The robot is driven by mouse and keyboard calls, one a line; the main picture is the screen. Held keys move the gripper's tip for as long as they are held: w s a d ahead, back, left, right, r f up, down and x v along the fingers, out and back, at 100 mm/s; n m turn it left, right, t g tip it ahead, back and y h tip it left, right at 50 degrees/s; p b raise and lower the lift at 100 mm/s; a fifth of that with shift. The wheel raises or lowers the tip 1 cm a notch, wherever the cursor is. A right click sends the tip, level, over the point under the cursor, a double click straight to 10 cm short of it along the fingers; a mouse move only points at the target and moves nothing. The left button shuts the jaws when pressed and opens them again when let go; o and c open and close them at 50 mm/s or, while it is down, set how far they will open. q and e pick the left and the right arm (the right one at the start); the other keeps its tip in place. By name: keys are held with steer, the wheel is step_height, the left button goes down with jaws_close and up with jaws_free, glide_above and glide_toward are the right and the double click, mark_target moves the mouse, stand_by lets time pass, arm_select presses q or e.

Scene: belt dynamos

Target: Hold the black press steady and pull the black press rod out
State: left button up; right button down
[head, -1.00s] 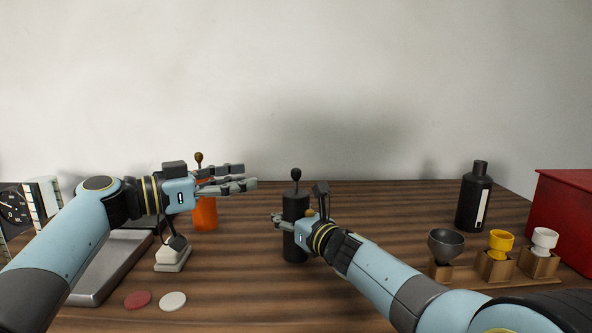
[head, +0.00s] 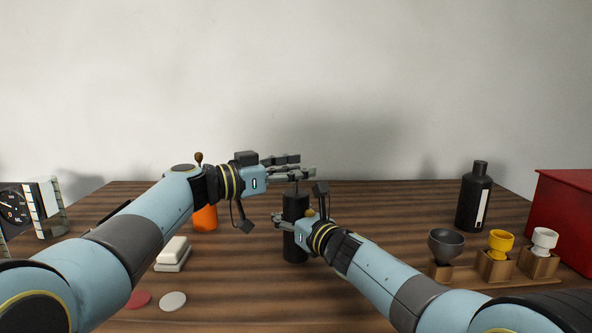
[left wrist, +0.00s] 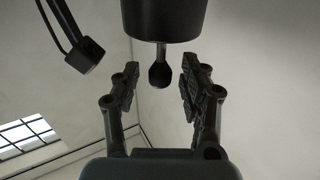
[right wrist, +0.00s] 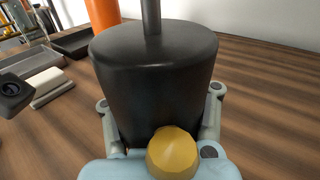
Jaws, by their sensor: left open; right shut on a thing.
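The black press (head: 296,245) is a dark upright cylinder standing on the wooden table in the head view. It fills the middle of the right wrist view (right wrist: 155,75). My right gripper (head: 279,220) is shut around its body. The press rod rises from the top, its shaft showing in the right wrist view (right wrist: 151,18). In the left wrist view, the rod's dark knob (left wrist: 160,75) is between the spread fingers of my left gripper (left wrist: 158,72), with gaps on both sides. In the head view, those open fingers (head: 306,166) are level above the press and hide the knob.
An orange press (head: 205,218) and a white block (head: 173,254) are at left, near a red disc (head: 138,299) and a white disc (head: 173,301). At right are a holder with cups (head: 495,262), a black bottle (head: 474,199) and a red box (head: 566,215).

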arm_select(q)
jaws_close()
stand_by(0.6)
